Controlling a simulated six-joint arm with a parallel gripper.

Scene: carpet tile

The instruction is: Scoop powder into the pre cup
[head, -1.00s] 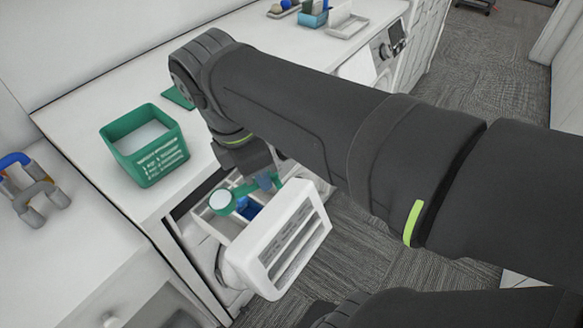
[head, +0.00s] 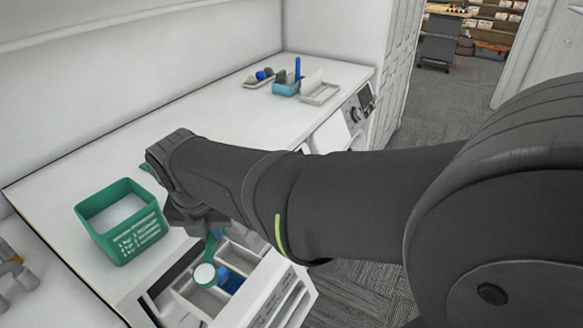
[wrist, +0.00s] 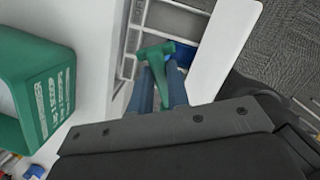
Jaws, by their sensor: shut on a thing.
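My gripper (wrist: 162,88) is shut on the handle of a green scoop (wrist: 157,52). In the head view the scoop (head: 213,245) has white powder (head: 205,274) in its round bowl. The bowl shows over the open detergent drawer (head: 268,292), which has several compartments; I cannot tell its height above them. A blue part (head: 232,283) sits in one compartment beside the bowl. I cannot tell which compartment is the pre cup. The green powder box (head: 122,246) with white powder inside stands on the white top, left of the drawer.
The white counter (head: 225,110) is mostly clear behind the arm. A blue holder (head: 287,88) and a light tray (head: 320,93) stand at its far end. A grey and tan object (head: 14,272) lies at the left edge. Carpet (head: 375,215) lies right of the drawer.

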